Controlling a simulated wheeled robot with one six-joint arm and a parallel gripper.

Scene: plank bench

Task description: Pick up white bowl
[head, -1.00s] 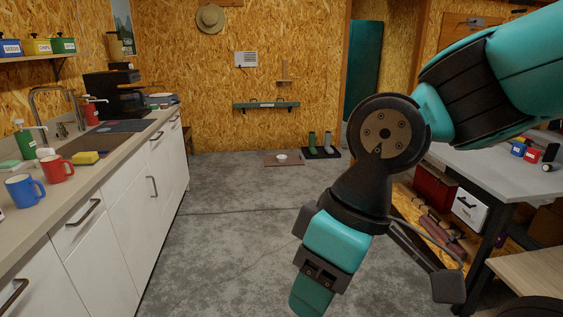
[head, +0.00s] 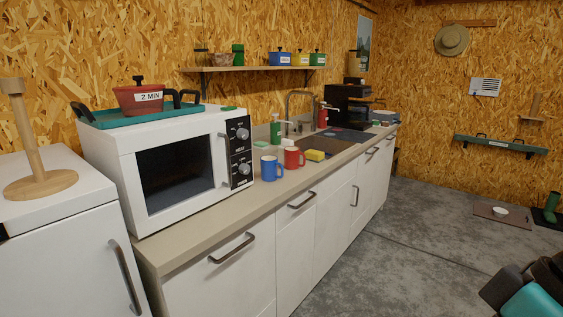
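A small white bowl (head: 500,211) sits on a brown mat (head: 485,208) on the floor at the far right, near the back wall. It looks upright, but it is too small to see inside. Only a black and teal part of my arm shows at the lower right corner. My gripper's fingertips are not in view. Nothing of mine is close to the bowl.
Green boots (head: 550,207) stand right of the mat. Open concrete floor (head: 400,255) lies before it.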

